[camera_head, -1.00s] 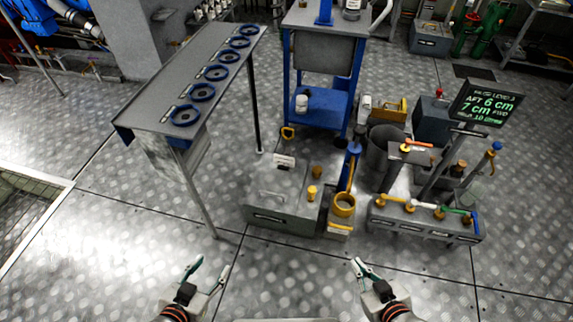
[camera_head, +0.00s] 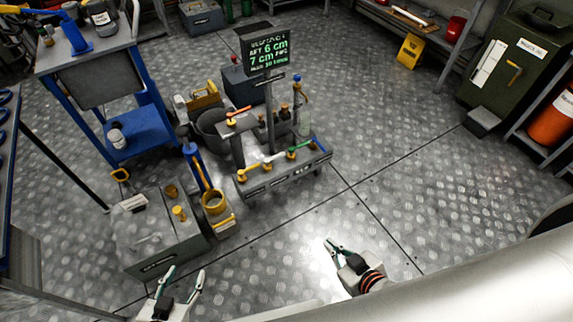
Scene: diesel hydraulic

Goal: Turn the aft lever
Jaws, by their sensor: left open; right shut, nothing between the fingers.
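A low grey valve manifold (camera_head: 285,178) stands on the floor near the middle. Along its top sit a yellow lever (camera_head: 248,170), a white lever (camera_head: 272,158) and a green lever (camera_head: 300,147). An orange lever (camera_head: 238,113) is on a pedestal behind them. I cannot read which lever is marked aft. A display (camera_head: 268,50) above shows green text with AFT, 6 cm and 7 cm. My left gripper (camera_head: 186,276) is open and empty, in front of the grey tank box. My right gripper (camera_head: 331,246) is shut and empty, in front of the manifold and apart from it.
A grey tank box (camera_head: 155,245) and a blue hand pump with a yellow ring (camera_head: 214,202) stand left of the manifold. A blue cart (camera_head: 135,135) is behind them. A green cabinet (camera_head: 515,70) is at right. The floor right of the manifold is clear.

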